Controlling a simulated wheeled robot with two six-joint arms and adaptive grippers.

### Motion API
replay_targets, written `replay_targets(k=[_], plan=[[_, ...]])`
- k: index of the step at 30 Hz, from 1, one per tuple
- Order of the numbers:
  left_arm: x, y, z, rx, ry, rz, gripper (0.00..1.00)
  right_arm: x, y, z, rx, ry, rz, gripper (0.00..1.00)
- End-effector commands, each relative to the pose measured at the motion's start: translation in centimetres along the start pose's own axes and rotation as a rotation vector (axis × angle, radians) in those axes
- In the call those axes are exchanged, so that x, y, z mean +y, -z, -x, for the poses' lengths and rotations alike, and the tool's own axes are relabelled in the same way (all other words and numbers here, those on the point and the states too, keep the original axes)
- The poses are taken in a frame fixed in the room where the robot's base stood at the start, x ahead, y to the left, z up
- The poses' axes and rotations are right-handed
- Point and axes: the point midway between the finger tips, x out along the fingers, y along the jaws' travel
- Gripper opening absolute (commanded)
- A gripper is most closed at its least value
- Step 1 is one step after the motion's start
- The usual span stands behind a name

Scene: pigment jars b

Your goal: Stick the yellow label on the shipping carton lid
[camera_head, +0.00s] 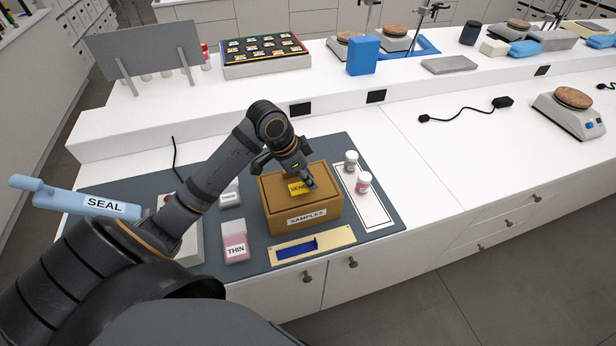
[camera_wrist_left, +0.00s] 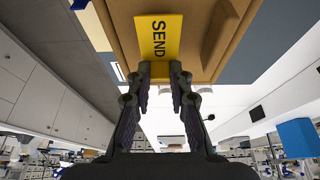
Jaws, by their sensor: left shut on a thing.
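The yellow label (camera_head: 298,188), printed SEND, is at the lid of the brown shipping carton (camera_head: 303,212), whose front reads SAMPLES. My left gripper (camera_head: 306,183) is shut on the label and reaches over the carton from the left. In the left wrist view the label (camera_wrist_left: 158,32) extends beyond the fingertips (camera_wrist_left: 159,68), with the brown lid (camera_wrist_left: 122,25) behind it. I cannot tell whether the label touches the lid. My right gripper is not in view.
The carton stands on a dark mat (camera_head: 345,145). Two small jars (camera_head: 351,162) stand on a white card to its right. A tan tray with a blue piece (camera_head: 297,250) lies in front. A THIN packet (camera_head: 236,243) and a SEAL-marked blue handle (camera_head: 80,202) are left.

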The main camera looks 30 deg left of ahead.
Motion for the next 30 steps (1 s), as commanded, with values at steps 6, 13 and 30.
replay_targets(k=[6,13,30], plan=[[0.0,-0.1,-0.3,0.000,-0.001,0.001,0.10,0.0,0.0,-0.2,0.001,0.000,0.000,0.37],[0.0,-0.3,-0.7,0.000,-0.001,0.001,0.10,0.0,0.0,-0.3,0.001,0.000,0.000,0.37],[0.0,-0.5,-1.1,-0.001,-0.001,0.001,0.21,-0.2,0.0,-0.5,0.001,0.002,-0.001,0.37]])
